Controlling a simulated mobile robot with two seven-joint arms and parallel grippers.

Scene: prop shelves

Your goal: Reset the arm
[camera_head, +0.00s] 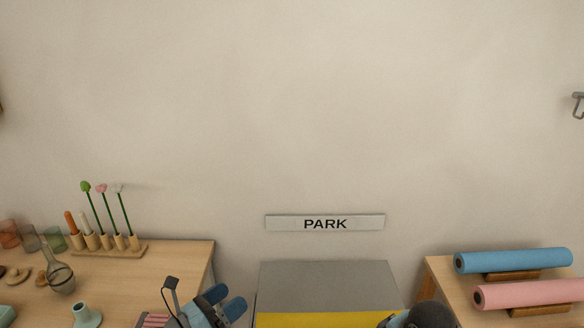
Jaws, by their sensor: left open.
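My left gripper (226,300) shows at the bottom of the head view, left of centre. Its two blue fingers are apart, with nothing visible between them. It is near the right edge of the left wooden table (185,262) and left of a grey block (325,285) with a yellow front band. A dark rounded part of mine shows at the bottom edge, right of centre. My right gripper's fingers are not visible.
The left table holds a wooden rack (105,248) with flower stems, a glass flask (60,275) and a pale green vase (86,315). A PARK sign (325,223) is on the wall. Blue (512,260) and pink (530,294) rolls lie on the right table (447,284).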

